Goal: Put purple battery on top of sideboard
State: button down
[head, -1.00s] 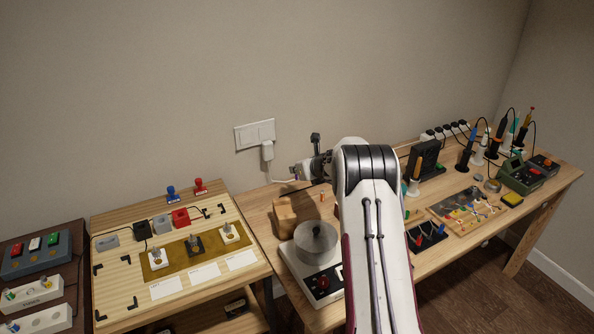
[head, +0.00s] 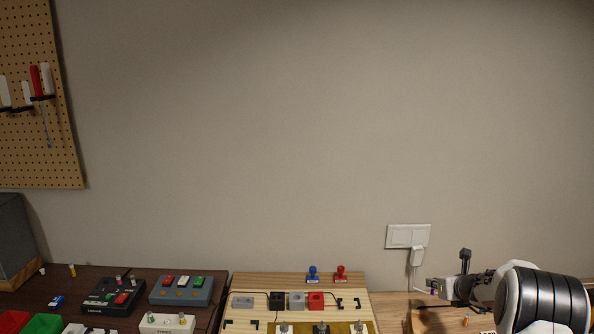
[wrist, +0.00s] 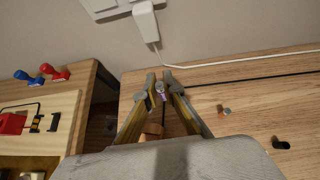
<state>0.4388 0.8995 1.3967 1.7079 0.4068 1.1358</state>
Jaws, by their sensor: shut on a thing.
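My gripper (head: 432,286) is at the lower right of the head view, below the wall outlet and in front of the wall. It is shut on a small purple battery, which shows between the fingertips in the wrist view (wrist: 160,88). In the head view only a tiny purple spot (head: 433,291) of it shows at the fingertips. A dark brown top (head: 100,269) at the lower left looks like the sideboard; its front part is out of view. My gripper is well to the right of it.
Pedals (head: 181,290), a yellow cylinder (head: 72,270), a blue one (head: 56,301) and a speaker-like box (head: 14,240) stand on the dark top. A light wooden board (head: 257,281) with stamps and blocks lies between it and my gripper. A charger (head: 417,256) hangs from the outlet.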

jog(key=s+a+r+n+y, duration=0.1)
jog(key=s+a+r, duration=0.3)
jog(key=s+a, duration=0.8)
jog(key=s+a+r+n+y, duration=0.1)
jog(key=s+a+r, duration=0.3)
jog(key=s+a, duration=0.8)
jog(key=shift+s+a+r+n+y, duration=0.3)
jog(key=shift+s+n, duration=0.1)
jog(key=shift+s, duration=1.05)
jog(key=shift+a, duration=0.1)
jog(key=a+n+g+y, duration=0.5)
jog(key=a+n, duration=0.3)
jog(key=a, duration=3.7)
jog(key=shift+f+n+y, duration=0.2)
jog(key=shift+n+y, duration=0.1)
jog(key=shift+y, duration=0.3)
